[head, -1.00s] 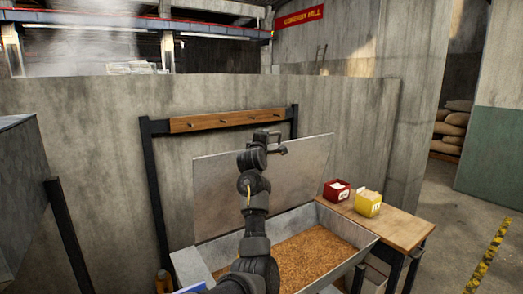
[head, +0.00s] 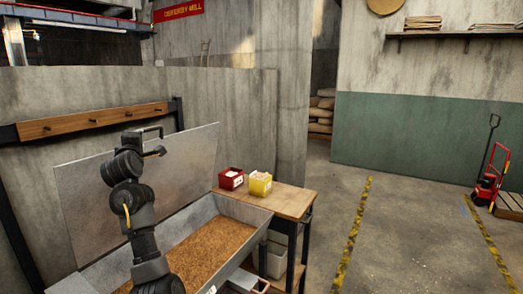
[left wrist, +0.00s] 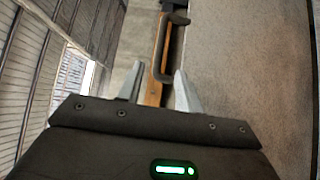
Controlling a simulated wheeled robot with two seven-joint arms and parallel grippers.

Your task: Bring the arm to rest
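My left arm rises from the bottom of the head view, bent upward in front of a grey metal panel (head: 85,195). My left gripper (head: 152,143) is at its top, above the grain trough and apart from it. In the left wrist view the two pale fingers of the left gripper (left wrist: 160,90) stand apart with nothing held between them. Beyond them are a wooden rail (left wrist: 158,55) and a dark bracket-like part (left wrist: 166,38). My right gripper is not in view.
A metal trough (head: 245,212) of brown grain (head: 210,250) lies below the arm. A red box (head: 231,178) and a yellow box (head: 260,184) stand on a wooden table (head: 290,203). Open floor (head: 410,240) lies right, with a red pallet jack (head: 490,185).

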